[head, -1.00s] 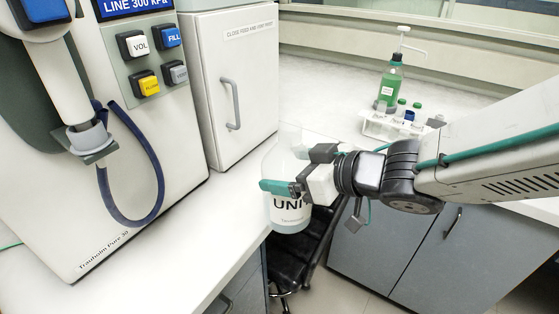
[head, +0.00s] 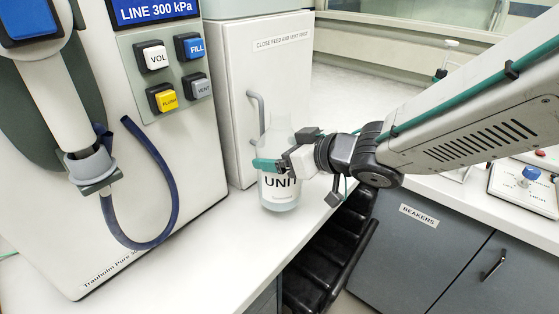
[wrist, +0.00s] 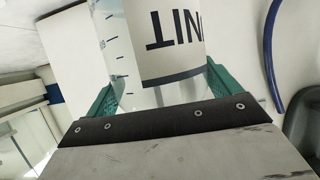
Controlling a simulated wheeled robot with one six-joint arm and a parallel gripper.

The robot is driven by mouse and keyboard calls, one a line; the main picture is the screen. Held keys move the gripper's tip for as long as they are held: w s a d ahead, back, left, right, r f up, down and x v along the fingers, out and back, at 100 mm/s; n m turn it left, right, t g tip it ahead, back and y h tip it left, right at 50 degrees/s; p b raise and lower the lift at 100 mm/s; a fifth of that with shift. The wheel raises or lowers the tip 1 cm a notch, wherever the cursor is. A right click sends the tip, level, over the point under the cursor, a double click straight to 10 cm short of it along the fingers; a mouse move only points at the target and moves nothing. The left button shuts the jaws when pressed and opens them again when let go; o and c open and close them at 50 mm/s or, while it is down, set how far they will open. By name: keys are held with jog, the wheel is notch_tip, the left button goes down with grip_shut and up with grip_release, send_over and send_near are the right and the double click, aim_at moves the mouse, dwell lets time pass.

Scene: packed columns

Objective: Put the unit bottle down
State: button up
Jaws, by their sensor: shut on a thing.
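The dispenser machine (head: 140,215), with coloured buttons and a blue hose (head: 165,190), stands left of the bottle. A white cabinet (head: 240,85) with a handle is behind it. A black chair (head: 335,245) is below the counter edge. The counter's front is clear.

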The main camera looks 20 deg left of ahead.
jog(key=shift+a+f, duration=0.15)
jog(key=shift+f, duration=1.5)
jog(key=shift+s, duration=0.1)
jog(key=shift+f, duration=0.2)
jog(key=o, duration=1.3)
jog(key=shift+o, duration=0.2)
jog(key=shift+r, duration=0.15)
jog(key=v, duration=1.2)
